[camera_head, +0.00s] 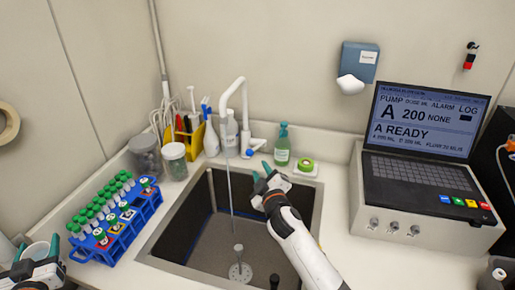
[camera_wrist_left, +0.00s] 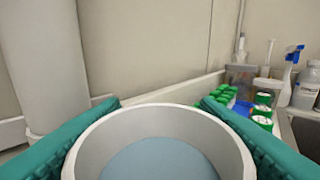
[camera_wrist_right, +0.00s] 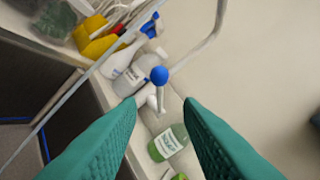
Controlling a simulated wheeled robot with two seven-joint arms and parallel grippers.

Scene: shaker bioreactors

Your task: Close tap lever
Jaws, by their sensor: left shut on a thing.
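The white tap (camera_head: 231,100) arches over the sink, and a thin stream falls from its spout to the basin floor. Its lever has a blue ball end (camera_wrist_right: 159,75) on a white arm; the blue end also shows small in the head view (camera_head: 249,153). My right gripper (camera_head: 263,172) is over the sink's back right edge, just below and right of the lever. In the right wrist view its teal fingers are spread with nothing held, and the blue ball is ahead between them, apart from them. My left gripper (camera_head: 40,262) is shut on a white-rimmed cup (camera_wrist_left: 160,118).
A blue rack of green-capped tubes (camera_head: 120,222) stands left of the sink (camera_head: 205,215). A green-labelled bottle (camera_head: 282,146) stands right behind my right gripper. Jars and white bottles line the back left. A laptop-like console (camera_head: 425,150) is at the right.

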